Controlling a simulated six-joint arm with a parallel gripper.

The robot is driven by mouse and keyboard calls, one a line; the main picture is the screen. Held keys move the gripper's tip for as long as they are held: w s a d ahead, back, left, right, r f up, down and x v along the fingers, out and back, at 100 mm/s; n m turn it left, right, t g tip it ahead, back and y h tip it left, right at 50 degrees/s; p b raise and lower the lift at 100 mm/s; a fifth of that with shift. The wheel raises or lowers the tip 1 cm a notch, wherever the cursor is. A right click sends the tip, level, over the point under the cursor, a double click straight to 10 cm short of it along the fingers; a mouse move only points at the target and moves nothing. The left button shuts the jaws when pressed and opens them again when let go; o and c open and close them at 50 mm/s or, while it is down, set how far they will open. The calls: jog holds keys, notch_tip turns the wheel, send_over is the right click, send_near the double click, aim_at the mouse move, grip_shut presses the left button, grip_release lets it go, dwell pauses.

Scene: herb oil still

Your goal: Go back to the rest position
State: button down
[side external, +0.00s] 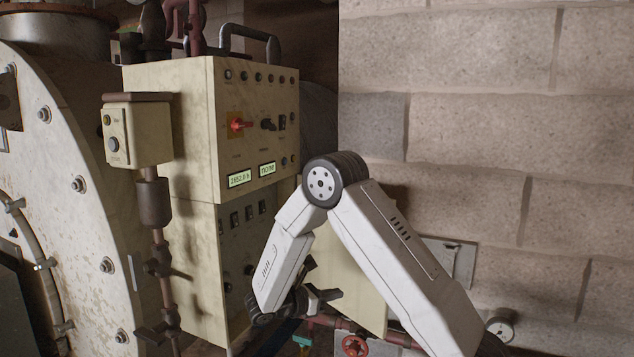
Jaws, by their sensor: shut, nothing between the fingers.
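My gripper (325,296) is small and dark at the end of my folded white arm, low in the middle of the side external view. It points to the right, is shut and holds nothing that I can see. It is in front of the lower part of the cream control cabinet (175,120). My arm rises from the lower right to a dark elbow joint and comes down again to the wrist. The wrist partly hides what is behind it.
The cabinet front carries a red switch (238,125) and two lit displays (252,174). A small button box (138,133) stands on a pipe at the left, beside a large bolted drum (75,150). A red valve wheel (354,345) is low down. A block wall (480,120) closes the right.

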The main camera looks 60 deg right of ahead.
jog(key=a+f+m+t+y, duration=0.1)
jog(key=a+m+t+y, duration=0.4)
jog(key=a, duration=0.7)
jog(key=s+a+f+m+t+y, duration=0.1)
jog(key=a+f+m+t+y, duration=0.1)
jog(key=a+m+t+y, duration=0.3)
jog(key=shift+a+f+m+t+y, duration=0.35)
jog(key=shift+a+t+y, duration=0.55)
jog(key=shift+a+y, duration=1.7)
jog(key=shift+a+h, duration=0.75)
jog(key=shift+h, duration=0.05)
